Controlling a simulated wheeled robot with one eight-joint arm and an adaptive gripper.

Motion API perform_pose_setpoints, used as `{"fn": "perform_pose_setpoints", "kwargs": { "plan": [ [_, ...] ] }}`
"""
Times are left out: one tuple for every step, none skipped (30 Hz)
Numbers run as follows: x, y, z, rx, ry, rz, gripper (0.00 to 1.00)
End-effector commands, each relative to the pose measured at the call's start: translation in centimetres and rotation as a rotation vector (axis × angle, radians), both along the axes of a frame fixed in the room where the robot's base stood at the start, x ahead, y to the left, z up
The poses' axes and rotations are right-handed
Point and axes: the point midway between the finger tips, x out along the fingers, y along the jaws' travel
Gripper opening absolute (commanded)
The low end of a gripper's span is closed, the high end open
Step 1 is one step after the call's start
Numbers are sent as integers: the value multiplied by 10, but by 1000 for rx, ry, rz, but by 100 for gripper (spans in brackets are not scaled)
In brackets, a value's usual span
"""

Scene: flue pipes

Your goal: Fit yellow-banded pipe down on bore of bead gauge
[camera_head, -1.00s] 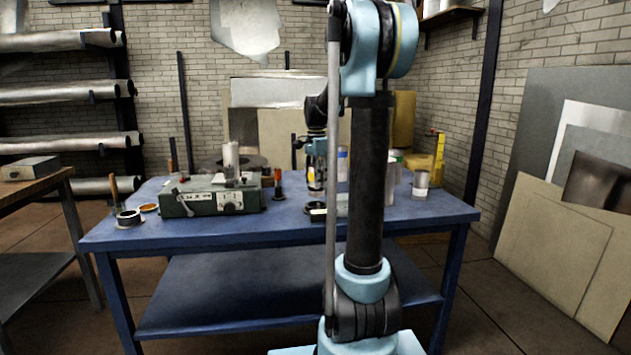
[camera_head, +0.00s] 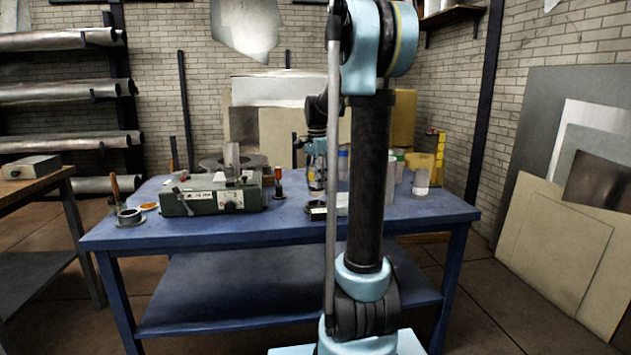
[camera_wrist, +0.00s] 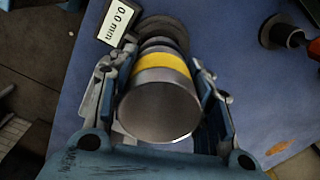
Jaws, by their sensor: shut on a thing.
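The yellow-banded pipe (camera_wrist: 160,108) is a grey metal tube with a yellow band, held between the two fingers of my gripper (camera_wrist: 162,98) in the wrist view. Its near open end faces the camera. The bead gauge (camera_wrist: 119,22), with a display reading 0.0 mm, lies just beyond the pipe's far end, beside dark round rings. The bore is largely hidden behind the pipe, so I cannot tell whether they touch. In the head view my gripper (camera_head: 317,174) points down over the blue bench, above a dark low base (camera_head: 317,208). My arm hides part of it.
A green machine (camera_head: 212,195) stands left on the blue bench (camera_head: 270,226). A dark ring (camera_head: 130,216) and an orange-filled dish (camera_head: 149,206) lie at its left. A red-topped item (camera_head: 278,184) stands close left of my gripper. A cup (camera_head: 421,182) stands at right.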

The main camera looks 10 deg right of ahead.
Motion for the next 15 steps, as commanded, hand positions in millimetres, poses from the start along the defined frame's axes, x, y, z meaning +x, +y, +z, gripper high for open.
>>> {"fn": "perform_pose_setpoints", "kwargs": {
  "plan": [
    [0, 0, 0, 0, 0, 0, 20],
    [0, 0, 0, 0, 0, 0, 20],
    [0, 0, 0, 0, 0, 0, 20],
    [0, 0, -1, 0, 0, 0, 20],
    [0, 0, -1, 0, 0, 0, 20],
    [0, 0, -2, 0, 0, 0, 20],
    [0, 0, -3, 0, 0, 0, 20],
    [0, 0, -3, 0, 0, 0, 20],
    [0, 0, -5, 0, 0, 0, 20],
    [0, 0, -5, 0, 0, 0, 20],
    [0, 0, -6, 0, 0, 0, 20],
    [0, 0, -7, 0, 0, 0, 20],
    [0, 0, -8, 0, 0, 0, 20],
    [0, 0, -9, 0, 0, 0, 20],
    [0, 0, -10, 0, 0, 0, 20]
  ]
}}
